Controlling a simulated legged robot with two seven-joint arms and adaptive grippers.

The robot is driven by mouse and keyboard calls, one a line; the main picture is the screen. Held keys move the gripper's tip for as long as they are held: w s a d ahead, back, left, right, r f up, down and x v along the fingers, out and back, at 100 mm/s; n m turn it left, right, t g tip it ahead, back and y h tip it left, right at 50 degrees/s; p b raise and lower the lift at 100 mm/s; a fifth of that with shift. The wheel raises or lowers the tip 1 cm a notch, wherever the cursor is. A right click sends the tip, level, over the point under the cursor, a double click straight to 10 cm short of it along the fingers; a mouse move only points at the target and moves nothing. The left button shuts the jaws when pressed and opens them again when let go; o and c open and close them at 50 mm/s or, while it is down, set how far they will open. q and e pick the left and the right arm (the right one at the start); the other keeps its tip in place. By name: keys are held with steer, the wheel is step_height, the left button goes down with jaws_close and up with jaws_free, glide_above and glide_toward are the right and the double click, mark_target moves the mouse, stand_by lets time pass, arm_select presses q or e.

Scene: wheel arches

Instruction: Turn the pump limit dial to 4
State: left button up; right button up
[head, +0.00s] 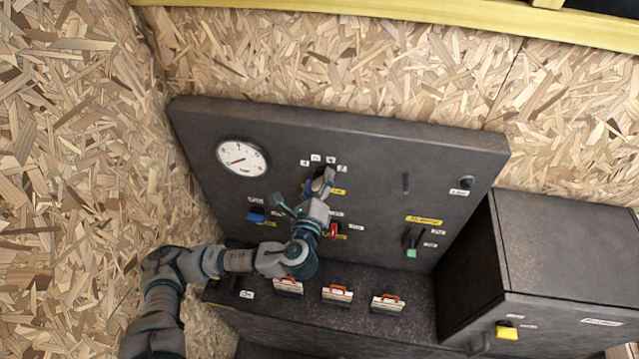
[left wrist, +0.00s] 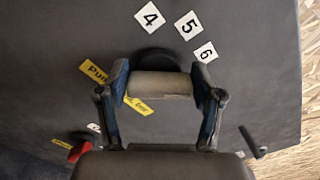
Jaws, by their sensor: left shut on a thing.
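The pump limit dial (left wrist: 158,60) is a dark round base with a pale grey bar-shaped grip (left wrist: 160,84). White number cards 4 (left wrist: 150,15), 5 (left wrist: 188,25) and 6 (left wrist: 206,52) sit around it in the left wrist view. My left gripper (left wrist: 160,82) has its blue fingers on both ends of the grip and is shut on it. In the head view my left gripper (head: 318,186) covers most of the dial, below a row of small number cards (head: 323,160). Which number the dial points at cannot be told. My right gripper is not in view.
The dark panel also bears a round gauge (head: 242,157), a blue handle (head: 256,216), a red handle (head: 333,231) and a green-tipped lever (head: 412,252). Several orange-handled latches (head: 337,293) line the ledge below. A dark box with a yellow knob (head: 507,332) stands at right.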

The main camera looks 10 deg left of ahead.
arm_select(q)
steer(key=n, duration=0.2)
steer(key=n+b, duration=0.1)
steer(key=n, duration=0.1)
steer(key=shift+f+n, duration=0.3)
steer(key=shift+f, duration=0.1)
steer(key=n, duration=0.4)
steer(key=shift+a+f+n, duration=0.1)
steer(key=shift+f+n, duration=0.1)
steer(key=shift+n, duration=0.1)
steer(key=n, duration=0.3)
steer(key=shift+f+n, duration=0.1)
steer(key=shift+n, duration=0.2)
steer(key=n, duration=0.2)
steer(key=shift+f+n, duration=0.1)
steer(key=shift+n, duration=0.2)
steer(key=n, duration=0.4)
steer(key=shift+f, duration=0.15)
steer(key=shift+n, duration=0.3)
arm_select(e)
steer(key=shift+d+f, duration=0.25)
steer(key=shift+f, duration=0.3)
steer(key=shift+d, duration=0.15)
arm_select(q)
steer(key=o, duration=1.1)
steer(key=shift+o, duration=0.2)
